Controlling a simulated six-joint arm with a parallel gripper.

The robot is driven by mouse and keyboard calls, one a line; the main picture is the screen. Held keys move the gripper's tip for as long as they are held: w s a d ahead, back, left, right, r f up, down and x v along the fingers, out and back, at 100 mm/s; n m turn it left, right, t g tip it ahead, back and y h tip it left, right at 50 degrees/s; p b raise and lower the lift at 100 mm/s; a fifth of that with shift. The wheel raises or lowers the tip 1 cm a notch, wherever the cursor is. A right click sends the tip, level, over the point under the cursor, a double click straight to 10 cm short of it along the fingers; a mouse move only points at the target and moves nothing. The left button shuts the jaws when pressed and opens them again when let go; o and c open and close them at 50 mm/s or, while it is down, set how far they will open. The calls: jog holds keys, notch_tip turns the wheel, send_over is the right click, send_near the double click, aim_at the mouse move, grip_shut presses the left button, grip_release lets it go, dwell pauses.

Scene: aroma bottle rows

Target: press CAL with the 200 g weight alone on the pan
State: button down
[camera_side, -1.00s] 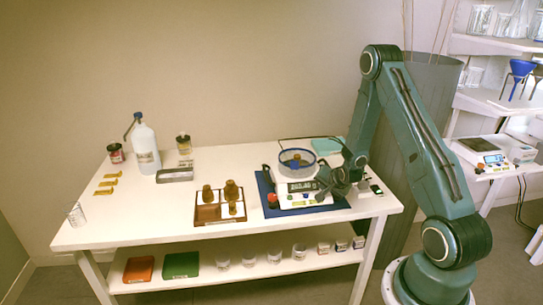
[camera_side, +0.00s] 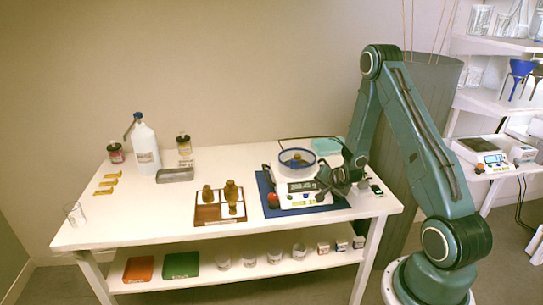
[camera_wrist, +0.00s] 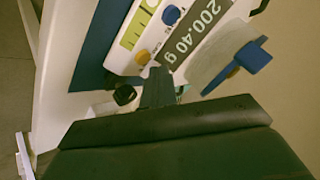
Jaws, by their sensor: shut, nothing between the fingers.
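The balance (camera_side: 297,193) stands on a blue mat, and a brass weight (camera_side: 296,160) shows inside the blue-rimmed clear ring (camera_side: 310,157) on top. The display (camera_wrist: 194,32) reads 200.40 g in the wrist view. The panel has a blue button (camera_wrist: 171,15) and an orange button (camera_wrist: 143,57); I cannot read their small lettering surely. My gripper (camera_wrist: 158,75) is shut and empty, its tips close to the orange button. In the side view my gripper (camera_side: 323,188) is at the right front of the balance. Whether it touches the button is not clear.
A brown holder (camera_side: 208,214) with brass weights stands left of the balance. A red knob (camera_side: 273,200) is at the mat's left. A bottle (camera_side: 146,150), jars and a grey tray (camera_side: 175,175) are at the back left.

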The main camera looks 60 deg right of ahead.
jog(key=shift+f, duration=0.8)
dwell(1.6)
jog(key=shift+r, duration=0.8)
jog(key=shift+r, duration=0.1)
dwell(0.4)
jog(key=shift+r, duration=2.4)
